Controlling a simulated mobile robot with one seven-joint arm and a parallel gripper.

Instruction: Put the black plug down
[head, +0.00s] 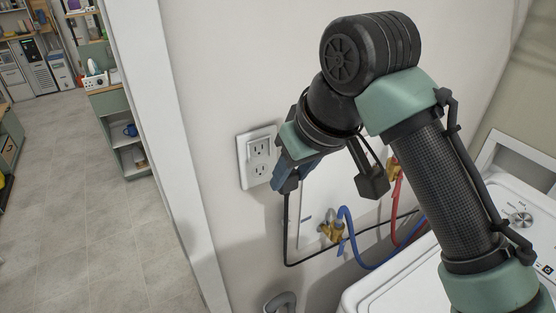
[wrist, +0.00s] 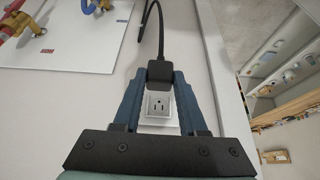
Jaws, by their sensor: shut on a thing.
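My gripper (wrist: 160,76) is shut on the black plug (wrist: 160,70), which sits between the blue fingertips with its cord rising behind it in the wrist view. In the head view my gripper (head: 282,181) is just right of the white wall outlet (head: 244,165), and the plug is hard to make out there. The black cord (head: 286,228) hangs from the gripper and bends right along the wall. Both sockets of the outlet look empty. Part of the outlet also shows between the fingers in the wrist view (wrist: 157,117). The plug appears apart from it.
A washing machine (head: 395,287) stands at lower right. Brass valves (head: 331,229) with a blue hose (head: 350,240) and a red hose (head: 396,197) stick out of the wall panel. A grey hooked pipe (head: 281,301) is below. The floor (head: 90,180) at left is clear.

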